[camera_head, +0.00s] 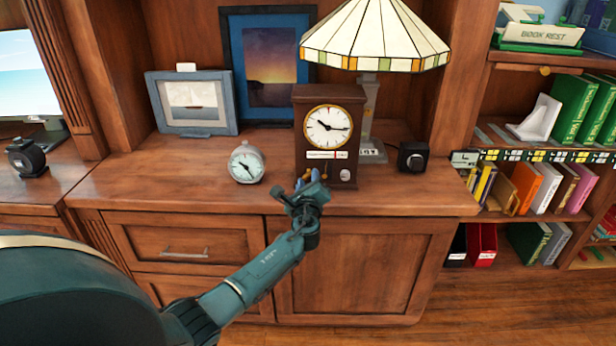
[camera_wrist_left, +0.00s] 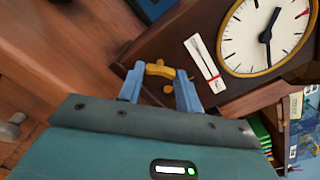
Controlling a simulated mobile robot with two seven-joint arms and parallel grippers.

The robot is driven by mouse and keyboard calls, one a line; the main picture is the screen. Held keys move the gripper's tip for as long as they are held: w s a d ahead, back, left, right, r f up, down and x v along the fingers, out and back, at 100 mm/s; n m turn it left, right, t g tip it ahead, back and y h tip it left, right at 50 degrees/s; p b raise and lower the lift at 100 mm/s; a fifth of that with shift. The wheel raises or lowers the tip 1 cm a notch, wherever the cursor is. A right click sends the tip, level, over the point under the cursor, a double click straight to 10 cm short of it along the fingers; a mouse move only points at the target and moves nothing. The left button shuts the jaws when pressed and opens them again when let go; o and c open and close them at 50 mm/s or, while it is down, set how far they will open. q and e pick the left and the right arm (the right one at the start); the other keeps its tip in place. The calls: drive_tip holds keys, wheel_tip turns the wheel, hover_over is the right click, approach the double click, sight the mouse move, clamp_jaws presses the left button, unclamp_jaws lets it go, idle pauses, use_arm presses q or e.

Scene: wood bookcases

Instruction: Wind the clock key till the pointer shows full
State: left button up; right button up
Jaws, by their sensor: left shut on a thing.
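The wooden clock (camera_head: 329,170) stands upright on the cabinet top in the head view. It has a round, gold-rimmed dial (camera_head: 328,127) and a white gauge strip (camera_head: 327,155) with a red mark near its right end. In the left wrist view, the gauge strip (camera_wrist_left: 203,62) lies beside the dial (camera_wrist_left: 268,38); its pointer is too small to read. My left gripper (camera_head: 310,184) is at the clock's lower front left. In the wrist view, its blue fingers (camera_wrist_left: 160,84) are around the brass key (camera_wrist_left: 160,70), closed on it. My right gripper is out of view.
A silver round timepiece (camera_head: 246,164) stands left of the clock. A lamp (camera_head: 372,40) rises behind it, and a small black device (camera_head: 412,157) sits to the right. Picture frames (camera_head: 192,103) stand at the back left. The cabinet top (camera_head: 150,170) is clear at front left.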

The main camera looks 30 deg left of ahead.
use_arm(q)
drive_tip(key=shift+m+p, duration=0.55)
drive_tip(key=shift+m, duration=0.75)
drive_tip(key=o, duration=1)
drive_tip(key=p+v, duration=0.1)
drive_tip(key=v, duration=1.2)
drive_tip(key=shift+d+p, duration=0.1)
drive_tip(key=shift+p, duration=0.3)
drive_tip(key=shift+f, duration=0.1)
